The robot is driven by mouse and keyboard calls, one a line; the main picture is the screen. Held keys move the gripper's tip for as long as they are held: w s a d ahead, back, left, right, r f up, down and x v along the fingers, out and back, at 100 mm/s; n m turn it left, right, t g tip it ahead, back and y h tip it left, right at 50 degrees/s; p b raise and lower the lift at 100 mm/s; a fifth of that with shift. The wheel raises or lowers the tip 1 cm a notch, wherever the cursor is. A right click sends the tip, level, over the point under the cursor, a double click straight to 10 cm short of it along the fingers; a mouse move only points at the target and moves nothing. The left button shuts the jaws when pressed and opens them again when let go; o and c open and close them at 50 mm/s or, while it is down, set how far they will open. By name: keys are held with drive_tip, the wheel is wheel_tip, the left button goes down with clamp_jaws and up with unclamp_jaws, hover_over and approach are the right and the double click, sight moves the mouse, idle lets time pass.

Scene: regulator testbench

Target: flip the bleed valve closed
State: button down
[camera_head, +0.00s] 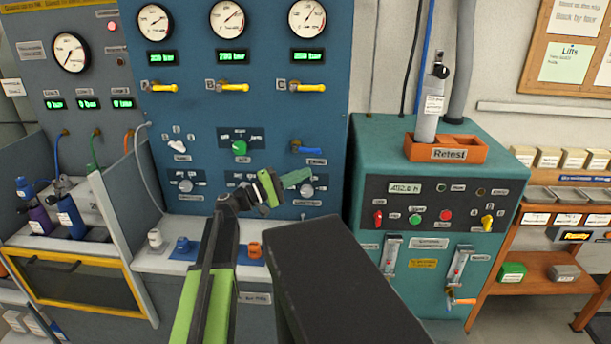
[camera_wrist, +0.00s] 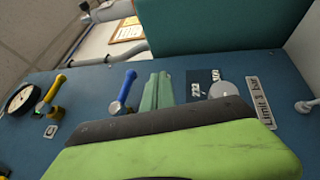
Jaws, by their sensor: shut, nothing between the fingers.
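A valve with a blue lever (camera_head: 307,150) sits on the blue panel below the yellow lever C; I take it for the bleed valve, though its label is too small to read. Its lever points right, nearly level. It also shows in the wrist view (camera_wrist: 125,90), its blue handle beside my green fingers. My gripper (camera_head: 298,177) is shut and empty, its green fingertips just below the blue lever in the head view. In the wrist view the fingers (camera_wrist: 157,85) lie together with a small gap to the lever.
Yellow levers A (camera_head: 163,87), B (camera_head: 233,87) and C (camera_head: 308,87) are above. A grey knob (camera_head: 307,189) is just below my fingertips. A green knob (camera_head: 239,147) is to the left. A teal cabinet (camera_head: 388,143) stands close on the right.

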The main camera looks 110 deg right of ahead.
drive_tip(key=b+v, duration=0.2)
drive_tip(key=v, duration=0.7)
drive_tip(key=shift+w+f, duration=0.15)
drive_tip(key=shift+f, duration=0.3)
drive_tip(key=shift+a, duration=0.1)
